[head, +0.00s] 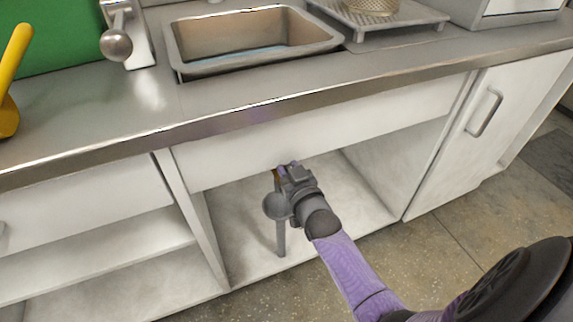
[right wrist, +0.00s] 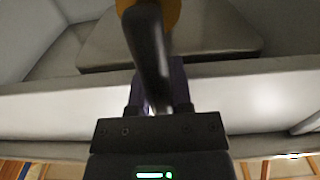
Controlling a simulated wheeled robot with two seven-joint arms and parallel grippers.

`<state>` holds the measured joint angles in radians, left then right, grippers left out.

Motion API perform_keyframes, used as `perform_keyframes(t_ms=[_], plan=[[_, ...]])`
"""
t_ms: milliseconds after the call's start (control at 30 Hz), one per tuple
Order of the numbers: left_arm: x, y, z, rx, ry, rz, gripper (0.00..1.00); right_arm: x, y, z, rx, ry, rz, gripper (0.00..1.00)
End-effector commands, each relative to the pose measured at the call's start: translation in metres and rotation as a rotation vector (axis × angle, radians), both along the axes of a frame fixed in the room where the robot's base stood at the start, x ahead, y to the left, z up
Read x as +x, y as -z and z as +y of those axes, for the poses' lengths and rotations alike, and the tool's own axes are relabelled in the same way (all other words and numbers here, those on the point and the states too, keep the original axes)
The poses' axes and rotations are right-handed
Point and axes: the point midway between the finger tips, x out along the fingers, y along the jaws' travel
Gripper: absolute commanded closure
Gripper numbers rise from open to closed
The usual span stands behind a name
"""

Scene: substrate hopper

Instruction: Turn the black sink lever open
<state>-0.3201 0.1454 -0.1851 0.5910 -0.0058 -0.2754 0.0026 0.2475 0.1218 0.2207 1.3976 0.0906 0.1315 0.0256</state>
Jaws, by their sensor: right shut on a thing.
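The black lever (right wrist: 150,55) shows large in the right wrist view. It runs down from an orange-yellow part (right wrist: 172,12) at the top edge to between my fingers. My right gripper (right wrist: 158,100) is shut on it. In the head view my right gripper (head: 287,168) reaches into the open cabinet under the sink, at the lower edge of the white front panel. There a small orange bit shows beside the fingers, and the lever itself is hidden. The steel sink (head: 325,42) is set in the counter above. My left gripper is not in view.
A grey pipe with a cup-like part (head: 278,207) stands just left of my right gripper. The white front panel (head: 330,125) hangs above my arm, and a white divider (head: 190,215) stands to the left. The cabinet floor right of the pipe is clear.

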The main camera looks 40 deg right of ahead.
Motion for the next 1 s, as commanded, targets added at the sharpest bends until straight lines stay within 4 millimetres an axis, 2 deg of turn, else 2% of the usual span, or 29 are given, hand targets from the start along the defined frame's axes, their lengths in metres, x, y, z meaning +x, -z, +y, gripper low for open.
perform_keyframes(t_ms=[500, 1000], plan=[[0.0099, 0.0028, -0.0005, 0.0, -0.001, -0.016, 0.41, -0.0003, 0.0011, 0.0003, 0.0, 0.0, 0.002, 1.0], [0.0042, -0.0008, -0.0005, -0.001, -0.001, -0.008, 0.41, 0.0003, 0.0008, 0.0005, -0.052, 0.0, 0.016, 1.0]])
